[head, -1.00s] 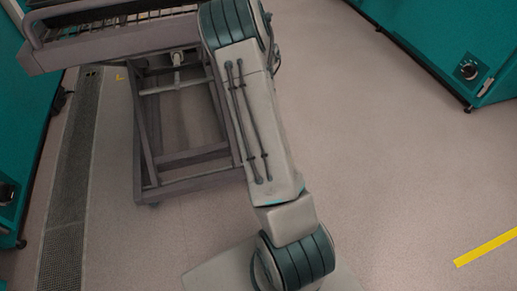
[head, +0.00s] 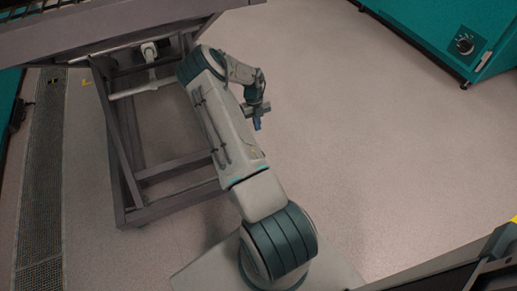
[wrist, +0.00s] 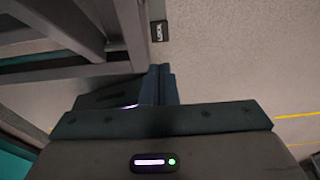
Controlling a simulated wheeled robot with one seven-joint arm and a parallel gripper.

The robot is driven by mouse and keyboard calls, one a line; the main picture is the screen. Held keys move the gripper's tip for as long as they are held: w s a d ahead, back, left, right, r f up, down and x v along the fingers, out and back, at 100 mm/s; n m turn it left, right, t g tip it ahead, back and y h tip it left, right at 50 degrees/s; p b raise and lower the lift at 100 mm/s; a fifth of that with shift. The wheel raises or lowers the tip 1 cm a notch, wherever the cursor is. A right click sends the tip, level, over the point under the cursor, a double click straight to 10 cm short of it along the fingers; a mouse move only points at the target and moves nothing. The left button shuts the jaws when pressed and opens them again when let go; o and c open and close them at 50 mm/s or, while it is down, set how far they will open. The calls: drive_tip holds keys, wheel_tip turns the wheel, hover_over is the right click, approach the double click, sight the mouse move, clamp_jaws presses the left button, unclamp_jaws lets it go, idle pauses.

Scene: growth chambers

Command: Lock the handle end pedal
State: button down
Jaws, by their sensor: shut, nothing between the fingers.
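A small dark tab marked LOCK (wrist: 158,32), which looks like the pedal, shows at the top of the wrist view beside the cart's grey frame. My gripper's blue fingertips (wrist: 159,85) are together and empty, below the tab in that picture and apart from it. In the head view my gripper (head: 257,123) hangs pointing down just right of the cart (head: 170,205). I cannot make out the pedal in the head view; my arm covers part of the cart's right side.
The cart's bars rise close beside my gripper on its left. Open floor (head: 370,150) lies to the right. A teal chamber (head: 445,30) stands at the upper right, a floor grate (head: 40,185) at the left. A dark frame (head: 470,265) enters at the lower right.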

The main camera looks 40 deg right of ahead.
drive_tip(key=shift+f, duration=0.1)
drive_tip(key=b+x, duration=0.4)
drive_tip(key=x, duration=1)
drive_tip(key=shift+a+b, duration=0.1)
drive_tip(key=shift+b, duration=0.3)
drive_tip(key=shift+s, duration=0.1)
